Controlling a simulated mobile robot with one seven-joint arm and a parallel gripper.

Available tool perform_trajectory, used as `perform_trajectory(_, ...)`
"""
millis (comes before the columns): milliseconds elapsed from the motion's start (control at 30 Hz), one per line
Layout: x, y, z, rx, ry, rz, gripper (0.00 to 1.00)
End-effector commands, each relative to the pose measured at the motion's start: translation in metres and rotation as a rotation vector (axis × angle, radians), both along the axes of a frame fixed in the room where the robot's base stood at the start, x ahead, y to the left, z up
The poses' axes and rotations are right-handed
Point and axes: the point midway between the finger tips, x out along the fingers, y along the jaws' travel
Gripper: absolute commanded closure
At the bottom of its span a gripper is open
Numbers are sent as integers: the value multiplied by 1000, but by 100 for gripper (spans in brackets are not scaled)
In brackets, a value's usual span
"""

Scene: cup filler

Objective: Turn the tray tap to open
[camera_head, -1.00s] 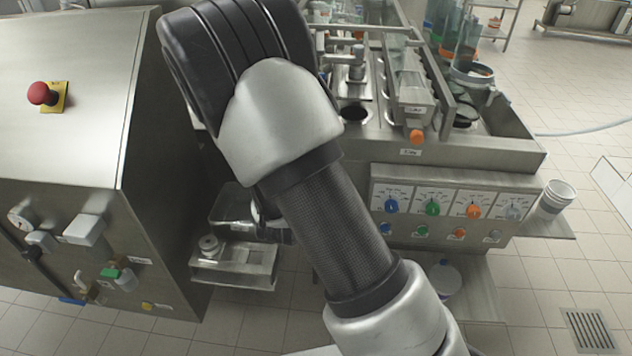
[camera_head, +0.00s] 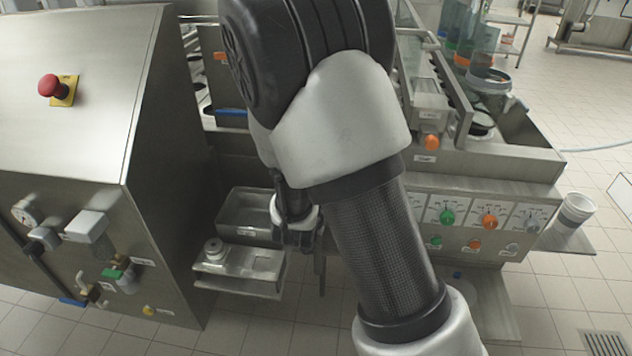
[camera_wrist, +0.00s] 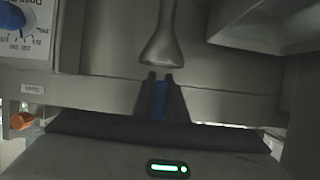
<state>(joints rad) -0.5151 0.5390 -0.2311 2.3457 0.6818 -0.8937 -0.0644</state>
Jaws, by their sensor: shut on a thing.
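My gripper (camera_wrist: 160,97) shows in the wrist view at the lower middle, its two dark fingers close together. A narrow blue piece (camera_wrist: 160,95), which looks like the tray tap's handle, is held between them. A flared grey metal spout (camera_wrist: 162,45) hangs just above the fingertips. In the head view my gripper (camera_head: 297,238) is partly visible beside the steel trays, below my large arm links. The blue piece cannot be made out there, and the arm hides much of the machine front. How far the tap is turned cannot be told.
A steel tray (camera_head: 250,262) and a bin above it stand left of my gripper. A steel cabinet (camera_head: 160,200) with a red button (camera_head: 49,85) is at the left. The panel with coloured knobs (camera_head: 447,216) is to the right. A cup stack (camera_head: 575,210) stands far right.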

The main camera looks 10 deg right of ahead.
Motion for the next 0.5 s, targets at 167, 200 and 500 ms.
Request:
perform_trajectory(167,0,1,0,2,0,1,71)
perform_trajectory(200,0,1,0,2,1,1,70)
perform_trajectory(500,-1,1,1,0,0,1,70)
